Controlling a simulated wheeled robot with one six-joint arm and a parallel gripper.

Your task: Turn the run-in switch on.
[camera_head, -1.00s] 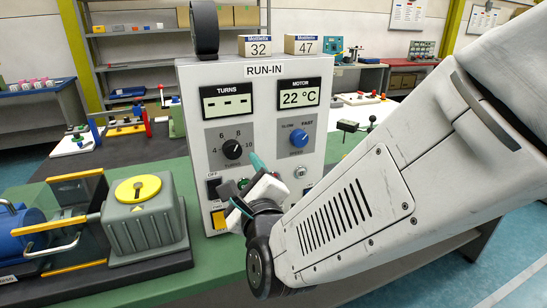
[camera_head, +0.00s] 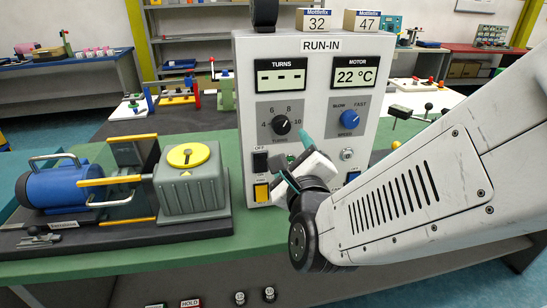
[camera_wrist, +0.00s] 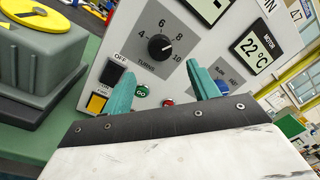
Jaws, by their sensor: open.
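The grey RUN-IN panel (camera_head: 225,75) stands upright on the green bench. A black rocker switch (camera_head: 260,161), labelled OFF at its top, is on the panel's lower left, above a yellow button (camera_head: 261,192). In the wrist view the switch (camera_wrist: 111,73) shows left of my left fingertip, its lower part close to that finger. My gripper (camera_head: 302,163), with teal fingertips, is open and empty in front of the panel's lower middle, right of the switch. In the wrist view my gripper (camera_wrist: 162,82) spans a green GO button (camera_wrist: 141,91). I cannot tell any contact.
A black TURNS knob (camera_head: 281,125) and a blue speed knob (camera_head: 349,120) sit above the gripper. A key lock (camera_head: 347,154) is to the right. Left stands a grey gearbox (camera_head: 190,185) with a yellow cap, beside a blue motor (camera_head: 62,188). Green bench shows in front.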

